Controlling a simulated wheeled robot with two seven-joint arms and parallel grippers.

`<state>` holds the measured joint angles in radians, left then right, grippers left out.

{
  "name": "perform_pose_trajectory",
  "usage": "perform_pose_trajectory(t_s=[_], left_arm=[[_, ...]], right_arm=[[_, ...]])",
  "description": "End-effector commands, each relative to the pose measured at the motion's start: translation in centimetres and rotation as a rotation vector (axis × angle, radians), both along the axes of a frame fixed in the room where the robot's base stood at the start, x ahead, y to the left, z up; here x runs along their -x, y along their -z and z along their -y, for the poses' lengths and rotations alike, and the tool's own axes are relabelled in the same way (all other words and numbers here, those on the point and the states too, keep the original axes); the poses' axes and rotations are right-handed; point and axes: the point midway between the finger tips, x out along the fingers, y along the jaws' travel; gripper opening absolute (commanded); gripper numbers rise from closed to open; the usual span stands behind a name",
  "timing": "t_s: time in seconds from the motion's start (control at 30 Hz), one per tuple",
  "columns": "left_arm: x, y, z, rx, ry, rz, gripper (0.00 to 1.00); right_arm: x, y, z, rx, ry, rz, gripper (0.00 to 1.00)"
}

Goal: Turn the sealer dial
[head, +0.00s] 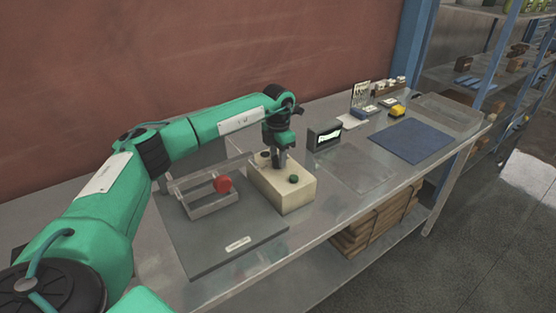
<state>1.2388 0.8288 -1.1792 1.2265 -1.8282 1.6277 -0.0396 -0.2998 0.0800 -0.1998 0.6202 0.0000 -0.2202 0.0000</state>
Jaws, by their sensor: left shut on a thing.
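The sealer is a cream box (296,195) on a grey mat near the middle of the bench. A small dark round knob (293,179) sits on its top, toward the front right. Another dark round part (264,155) shows at the back left of the top. My left gripper (280,165) points down onto the box top between these two parts. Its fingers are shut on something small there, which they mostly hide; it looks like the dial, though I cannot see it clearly. My right gripper is not in view.
A metal frame with a red knob (222,184) stands just left of the box. A dark display box (325,135) stands behind it to the right. A blue mat (412,140) lies farther right. A clear plate (354,165) lies between.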

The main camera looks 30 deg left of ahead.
Motion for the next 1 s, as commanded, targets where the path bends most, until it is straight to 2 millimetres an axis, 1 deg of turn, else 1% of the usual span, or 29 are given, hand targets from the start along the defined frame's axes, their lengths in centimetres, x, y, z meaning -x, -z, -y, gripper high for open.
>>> perform_pose_trajectory(t_s=[0.03, 0.2, 0.4, 0.97, 1.0], left_arm=[[-0.08, 0.04, -0.03, 0.001, 0.031, 0.004, 0.1], [-0.07, 0.0, -0.02, -0.001, 0.129, 0.004, 0.1], [-0.07, -0.07, -0.03, -0.001, 0.199, 0.004, 0.1], [-0.07, -0.15, -0.01, 0.0, 0.232, 0.003, 0.1], [-0.07, -0.15, -0.01, 0.0, 0.232, 0.003, 0.35]], right_arm=[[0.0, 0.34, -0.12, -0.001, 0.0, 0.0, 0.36], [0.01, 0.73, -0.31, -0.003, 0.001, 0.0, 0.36], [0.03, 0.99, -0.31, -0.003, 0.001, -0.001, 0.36], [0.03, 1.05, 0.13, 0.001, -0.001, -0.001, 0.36], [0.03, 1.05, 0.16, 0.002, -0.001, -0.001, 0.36]])
